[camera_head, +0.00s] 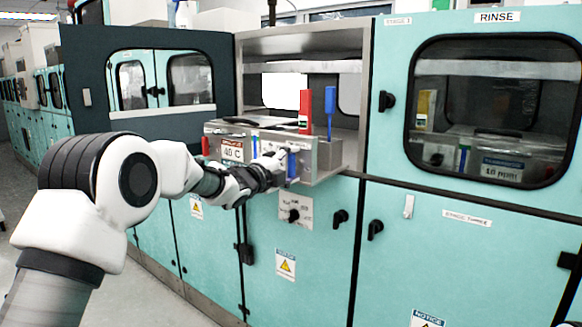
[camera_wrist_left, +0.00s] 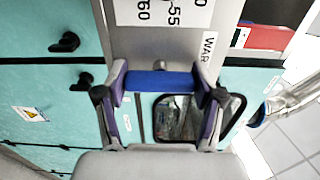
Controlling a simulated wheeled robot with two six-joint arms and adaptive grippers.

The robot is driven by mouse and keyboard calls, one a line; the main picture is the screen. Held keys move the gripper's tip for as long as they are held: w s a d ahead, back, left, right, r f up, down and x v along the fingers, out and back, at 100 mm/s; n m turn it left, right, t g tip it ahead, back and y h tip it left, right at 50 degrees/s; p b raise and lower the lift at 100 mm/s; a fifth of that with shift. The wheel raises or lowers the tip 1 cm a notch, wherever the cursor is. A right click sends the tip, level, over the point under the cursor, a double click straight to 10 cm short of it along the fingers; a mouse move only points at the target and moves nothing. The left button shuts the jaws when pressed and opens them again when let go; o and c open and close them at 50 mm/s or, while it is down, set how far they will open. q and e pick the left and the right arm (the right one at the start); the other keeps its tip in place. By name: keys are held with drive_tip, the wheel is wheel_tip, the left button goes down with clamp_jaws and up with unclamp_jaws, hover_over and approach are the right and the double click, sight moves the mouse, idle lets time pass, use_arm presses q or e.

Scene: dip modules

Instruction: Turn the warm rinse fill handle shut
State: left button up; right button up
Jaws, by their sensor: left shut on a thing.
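A steel tank unit (camera_head: 322,158) sits in the open bay and juts out past its front edge. A blue handle (camera_head: 292,163) is on its front face. My left gripper (camera_head: 277,168) is at this handle. In the left wrist view the blue handle (camera_wrist_left: 160,80) lies across between the two fingertips (camera_wrist_left: 160,92), which are shut on it. A white label beside it reads "WAR" (camera_wrist_left: 209,48), with the rest cut off. The fingers hide the handle's ends. My right gripper is in neither view.
A tall red lever (camera_head: 304,108) and a tall blue lever (camera_head: 330,108) stand upright above the tank. A dark windowed door (camera_head: 85,75) is swung open on the left. The closed rinse cabinet (camera_head: 395,140) is on the right. Black knobs (camera_head: 340,217) protrude below.

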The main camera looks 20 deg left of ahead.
use_arm(q)
drive_tip(key=o, duration=1.2)
drive_tip(key=shift+c, duration=0.2)
drive_tip(key=v, duration=1.2)
